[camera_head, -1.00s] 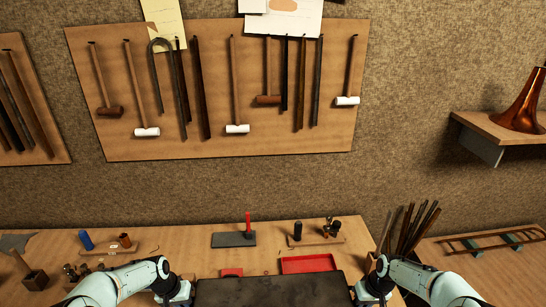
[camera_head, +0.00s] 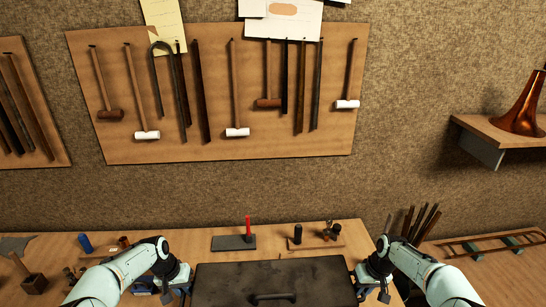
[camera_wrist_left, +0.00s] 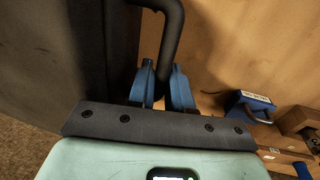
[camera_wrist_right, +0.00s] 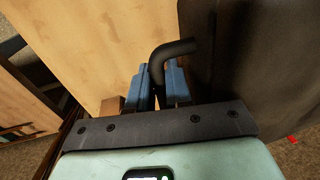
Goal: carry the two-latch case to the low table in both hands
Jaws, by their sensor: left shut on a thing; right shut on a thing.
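The dark two-latch case (camera_head: 235,275) fills the bottom middle of the head view, in front of the workbench, its flat top facing up with a bar handle on it. My left gripper (camera_head: 178,282) is shut on the bent black handle at the case's left side; the left wrist view shows this side handle (camera_wrist_left: 172,28) between the blue fingers (camera_wrist_left: 163,88). My right gripper (camera_head: 367,280) is shut on the matching right handle (camera_wrist_right: 172,48), between its fingers (camera_wrist_right: 158,88). The case looks about level. Its latches and underside are out of sight.
The workbench (camera_head: 205,236) behind the case carries a dark plate with a red upright piece (camera_head: 234,243), small bottles and a tool block. A bin of rods (camera_head: 415,225) stands right of it, beside another wooden surface with a rack (camera_head: 490,245). No low table is identifiable.

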